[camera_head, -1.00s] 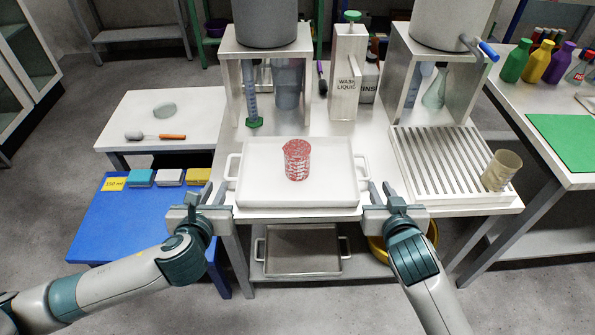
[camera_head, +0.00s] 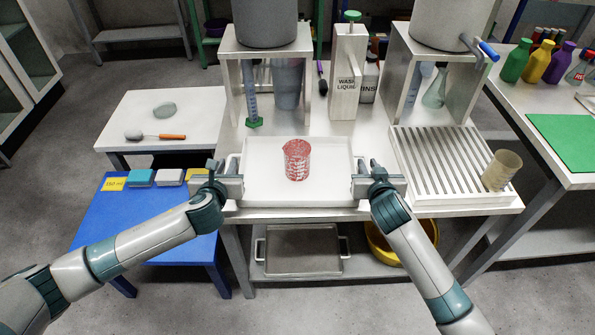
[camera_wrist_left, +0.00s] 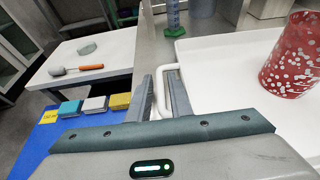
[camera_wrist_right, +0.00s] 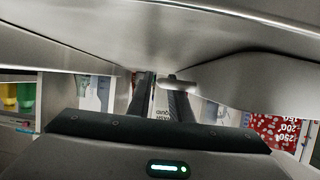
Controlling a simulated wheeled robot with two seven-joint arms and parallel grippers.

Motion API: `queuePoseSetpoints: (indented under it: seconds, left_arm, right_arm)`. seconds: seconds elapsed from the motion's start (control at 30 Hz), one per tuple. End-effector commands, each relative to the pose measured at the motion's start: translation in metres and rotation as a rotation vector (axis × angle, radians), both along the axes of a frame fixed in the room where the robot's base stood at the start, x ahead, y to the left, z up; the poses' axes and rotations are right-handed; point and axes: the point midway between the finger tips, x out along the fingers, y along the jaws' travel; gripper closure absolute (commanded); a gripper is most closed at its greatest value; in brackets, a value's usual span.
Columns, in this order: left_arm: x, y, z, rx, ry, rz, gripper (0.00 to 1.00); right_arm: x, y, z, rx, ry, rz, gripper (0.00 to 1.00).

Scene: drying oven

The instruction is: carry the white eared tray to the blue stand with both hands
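The white eared tray (camera_head: 268,192) lies flat on the white table in front of me, a loop ear at each short end. A red patterned beaker (camera_head: 297,160) stands on it. My left gripper (camera_head: 232,176) is at the left ear; in the left wrist view its fingers are apart, one on each side of the ear (camera_wrist_left: 167,76). My right gripper (camera_head: 363,180) is at the right ear and largely hides it; in the right wrist view the fingers are apart with a pale bar (camera_wrist_right: 178,85) near their tips. The blue stand (camera_head: 150,225) is low at the left.
Sponges (camera_head: 141,178) and a yellow label (camera_head: 113,184) line the blue stand's back edge; its front is clear. A slotted rack (camera_head: 440,170) with a tan beaker (camera_head: 501,170) is right of the tray. Metal stands (camera_head: 228,85) rise behind. A metal tray (camera_head: 303,250) sits on the lower shelf.

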Motion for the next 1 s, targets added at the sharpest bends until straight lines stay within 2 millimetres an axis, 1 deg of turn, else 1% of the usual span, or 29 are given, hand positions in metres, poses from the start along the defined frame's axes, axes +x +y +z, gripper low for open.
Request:
queuePoseSetpoints:
  seconds: [0.33,0.37,0.4,0.43,0.83,1.0]
  left_arm:
    - [0.0028,-0.0001,-0.0014,0.0,0.0,0.0,0.81]
    - [0.0027,-0.0001,-0.0014,0.0,0.001,0.0,0.84]
    - [0.0027,-0.0001,-0.0014,0.0,0.001,0.0,0.93]
    - [0.0027,-0.0001,-0.0014,0.0,0.001,0.0,1.0]
    - [0.0028,-0.0001,0.0005,0.0,-0.001,0.0,1.0]
    - [0.0028,-0.0001,0.0062,0.0,-0.001,0.0,1.0]
  right_arm:
    - [0.0026,0.0002,-0.0016,0.0,0.001,0.0,0.81]
    - [0.0026,0.0002,-0.0016,0.0,0.001,0.0,0.84]
    - [0.0025,0.0001,-0.0016,0.0,0.001,0.0,0.93]
    - [0.0025,0.0002,-0.0016,0.0,0.001,0.0,1.0]
    - [0.0027,0.0001,0.0004,0.0,-0.001,0.0,1.0]
    - [0.0027,0.0001,0.0062,0.0,-0.001,0.0,1.0]
